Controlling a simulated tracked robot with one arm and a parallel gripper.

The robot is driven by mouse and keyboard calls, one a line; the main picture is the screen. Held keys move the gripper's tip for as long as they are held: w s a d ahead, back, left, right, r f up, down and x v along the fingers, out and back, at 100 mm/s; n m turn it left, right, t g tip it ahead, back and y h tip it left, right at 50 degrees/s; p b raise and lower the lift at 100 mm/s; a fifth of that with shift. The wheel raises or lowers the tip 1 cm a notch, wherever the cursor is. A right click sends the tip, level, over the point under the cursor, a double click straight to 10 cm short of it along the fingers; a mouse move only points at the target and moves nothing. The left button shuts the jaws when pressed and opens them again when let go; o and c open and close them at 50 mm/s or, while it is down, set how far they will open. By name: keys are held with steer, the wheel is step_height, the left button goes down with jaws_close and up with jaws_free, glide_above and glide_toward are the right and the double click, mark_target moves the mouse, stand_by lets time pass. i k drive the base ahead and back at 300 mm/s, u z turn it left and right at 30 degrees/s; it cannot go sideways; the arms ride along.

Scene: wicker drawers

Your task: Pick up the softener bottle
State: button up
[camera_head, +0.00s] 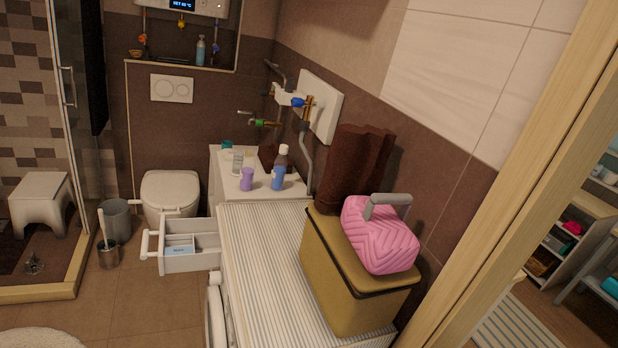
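A bottle with a blue lower part and a white cap (280,170) stands upright on the white counter (262,194) in the middle of the view. It looks most like the softener bottle, but I cannot read its label. A small purple container (247,179) stands just left of it. A pale bottle or tube (237,163) stands behind the purple one. My gripper is not in view, so its state and distance to the bottle do not show.
Pipes (308,150) run behind the bottle. Floor (140,290) at left is clear.

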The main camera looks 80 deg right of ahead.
mark_target(247, 171)
steer(key=z, duration=1.7)
steer(key=k, duration=0.5)
steer(key=z, duration=0.05)
steer(key=i, duration=0.55)
steer(key=u, duration=0.15)
